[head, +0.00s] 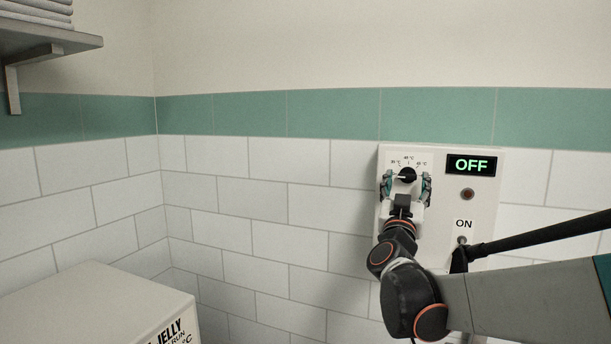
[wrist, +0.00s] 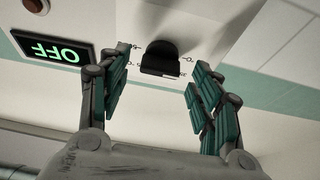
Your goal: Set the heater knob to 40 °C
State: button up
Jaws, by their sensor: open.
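The heater knob (head: 406,174) is black and round, on a white control panel (head: 440,152) on the tiled wall. It has a scale of °C marks above it; a white pointer line is on its left side in the head view. In the wrist view the knob (wrist: 160,58) shows between the fingers, with a small white mark at its edge. My gripper (head: 406,184) is open, with one teal-padded finger on each side of the knob. In the wrist view my gripper (wrist: 158,70) shows gaps between both fingers and the knob.
A display (head: 471,165) on the panel reads OFF in green. Below it are a dark red lamp (head: 467,194) and an ON label (head: 463,224) above a switch (head: 462,240). A white box (head: 90,300) stands lower left, and a shelf (head: 45,42) hangs upper left.

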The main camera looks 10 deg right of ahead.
jog(key=shift+x, duration=1.1)
jog(key=c, duration=1.1)
jog(key=shift+o, duration=0.2)
